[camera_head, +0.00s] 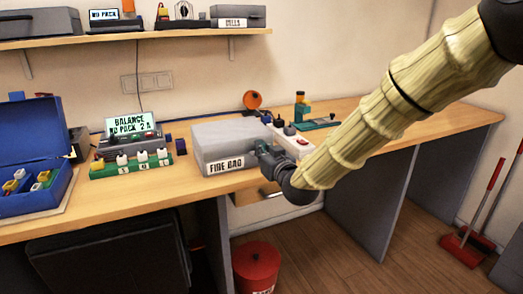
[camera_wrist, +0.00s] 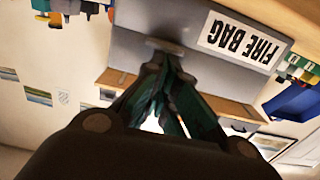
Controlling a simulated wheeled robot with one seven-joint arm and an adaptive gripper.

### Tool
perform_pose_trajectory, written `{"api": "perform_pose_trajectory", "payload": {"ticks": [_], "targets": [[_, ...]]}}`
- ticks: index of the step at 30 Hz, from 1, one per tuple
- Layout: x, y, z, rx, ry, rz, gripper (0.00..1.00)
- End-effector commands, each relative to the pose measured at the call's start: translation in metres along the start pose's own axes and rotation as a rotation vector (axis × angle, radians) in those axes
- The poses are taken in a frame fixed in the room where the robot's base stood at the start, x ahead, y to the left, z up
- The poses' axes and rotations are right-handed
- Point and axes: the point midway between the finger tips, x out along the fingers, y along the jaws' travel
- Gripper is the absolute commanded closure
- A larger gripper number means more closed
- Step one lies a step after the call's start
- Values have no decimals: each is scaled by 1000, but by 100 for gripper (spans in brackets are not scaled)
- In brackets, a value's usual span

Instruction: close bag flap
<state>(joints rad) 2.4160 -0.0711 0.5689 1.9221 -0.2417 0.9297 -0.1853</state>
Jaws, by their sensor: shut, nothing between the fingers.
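The fire bag (camera_head: 225,136) is a grey box-like bag on the wooden bench, with a white "FIRE BAG" label on its front. Its top looks flat and lies over the body; I cannot tell whether the flap is fully down. My gripper (camera_head: 262,150) is at the bag's front right edge, partly covering that corner. In the wrist view, which is upside down, the bag's grey front (camera_wrist: 190,25) fills the top. The fingers of my gripper (camera_wrist: 168,58) are together there, with their tips close to the bag; contact is not clear. Nothing shows held between them.
Left of the bag are a green terminal strip (camera_head: 131,164), a balance display (camera_head: 134,123) and an open blue case (camera_head: 38,165). Behind my gripper stand a white box with knobs (camera_head: 290,140) and an orange round thing (camera_head: 252,99). The bench (camera_head: 400,130) is clear at right.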

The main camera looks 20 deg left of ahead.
Motion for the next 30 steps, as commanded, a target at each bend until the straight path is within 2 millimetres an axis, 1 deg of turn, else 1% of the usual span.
{"api": "perform_pose_trajectory", "payload": {"ticks": [6, 7, 8, 9, 15, 19, 24, 27, 29, 30], "targets": [[-4, 0, -40, -1, 5, 1, 100], [-7, 0, -36, 0, 3, 1, 100], [-14, 0, -29, 0, 2, 1, 100], [-21, 0, -26, 0, 2, 0, 100], [-55, 0, -15, -1, 7, 0, 100], [-74, 0, -8, -1, 7, 0, 100], [-89, 0, -2, -1, 9, 1, 100], [-94, 1, 0, 0, 9, 2, 100], [-97, 2, 7, 4, -2, 5, 100], [-99, 5, 15, 11, -15, 9, 100]]}}
